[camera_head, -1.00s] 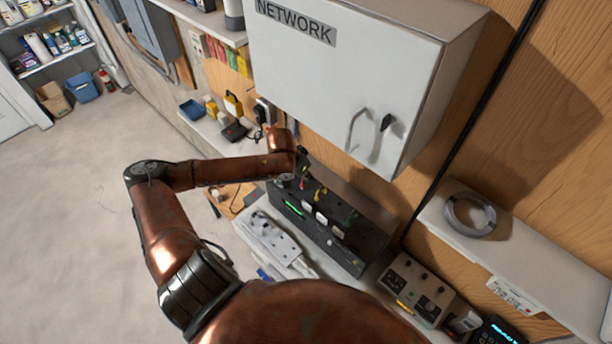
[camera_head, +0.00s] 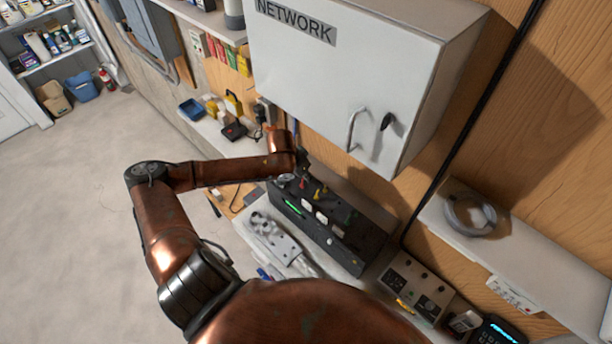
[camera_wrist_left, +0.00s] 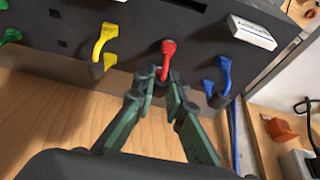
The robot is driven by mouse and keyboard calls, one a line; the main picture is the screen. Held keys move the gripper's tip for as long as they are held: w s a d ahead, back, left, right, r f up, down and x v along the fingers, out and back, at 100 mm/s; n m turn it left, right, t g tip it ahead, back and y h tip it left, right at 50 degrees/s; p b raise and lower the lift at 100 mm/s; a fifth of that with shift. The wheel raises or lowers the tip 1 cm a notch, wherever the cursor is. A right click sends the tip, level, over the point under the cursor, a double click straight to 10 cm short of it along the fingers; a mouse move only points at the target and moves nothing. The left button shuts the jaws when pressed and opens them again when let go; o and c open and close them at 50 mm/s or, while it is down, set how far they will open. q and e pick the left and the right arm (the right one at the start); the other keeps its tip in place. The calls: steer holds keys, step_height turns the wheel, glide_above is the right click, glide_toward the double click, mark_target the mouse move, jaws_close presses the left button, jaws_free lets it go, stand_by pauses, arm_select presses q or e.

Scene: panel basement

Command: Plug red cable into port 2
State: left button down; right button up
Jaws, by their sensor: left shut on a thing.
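The black network box (camera_head: 342,243) stands on the bench below the cabinet. In the left wrist view its dark face (camera_wrist_left: 140,25) carries several coloured cable ends. The red cable end (camera_wrist_left: 168,55) is in the middle, between a yellow one (camera_wrist_left: 103,45) on the left and a blue one (camera_wrist_left: 220,75) on the right. My left gripper (camera_wrist_left: 160,75) is shut on the red cable end, close against the box face. In the head view the left gripper (camera_head: 300,165) is small and partly hidden by its arm. I cannot read which port is which. My right gripper is not in view.
The white NETWORK cabinet (camera_head: 345,75) hangs above the box. A white power strip (camera_head: 275,238) lies in front of it. A grey cable coil (camera_head: 470,214) sits on the right shelf, and a control panel (camera_head: 415,288) stands below. Open floor (camera_head: 70,220) lies left.

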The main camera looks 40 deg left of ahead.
arm_select(q)
steer(key=shift+f, duration=0.1)
stand_by(0.3)
steer(key=c, duration=1.9)
jaws_free()
steer(key=shift+o, duration=0.3)
steer(key=o, duration=0.3)
steer(key=shift+o, duration=0.2)
